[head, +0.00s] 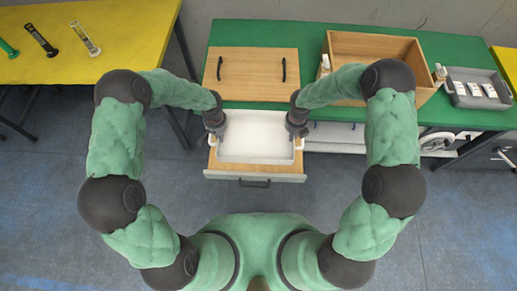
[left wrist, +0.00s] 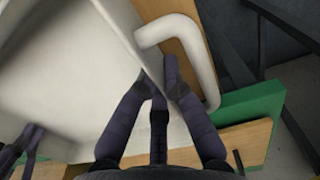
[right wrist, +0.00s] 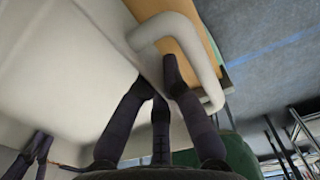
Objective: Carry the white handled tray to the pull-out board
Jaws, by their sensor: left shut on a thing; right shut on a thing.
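The white handled tray (head: 256,137) sits over the pull-out board (head: 255,170), a wooden-topped drawer with a pale front at the green table's near edge. The tray looks empty. My left gripper (head: 214,132) is shut on the tray's left side, and the left wrist view shows its fingers (left wrist: 158,80) at the tray wall beside the white handle (left wrist: 188,50). My right gripper (head: 297,130) is shut on the tray's right side, with its fingers (right wrist: 160,78) by the other handle (right wrist: 185,45). I cannot tell whether the tray touches the board.
A wooden board with two dark handles (head: 251,70) lies on the green table (head: 300,35) behind the tray. An open wooden box (head: 375,45) and a grey tray of small items (head: 475,88) stand to the right. A yellow table (head: 120,25) is at left.

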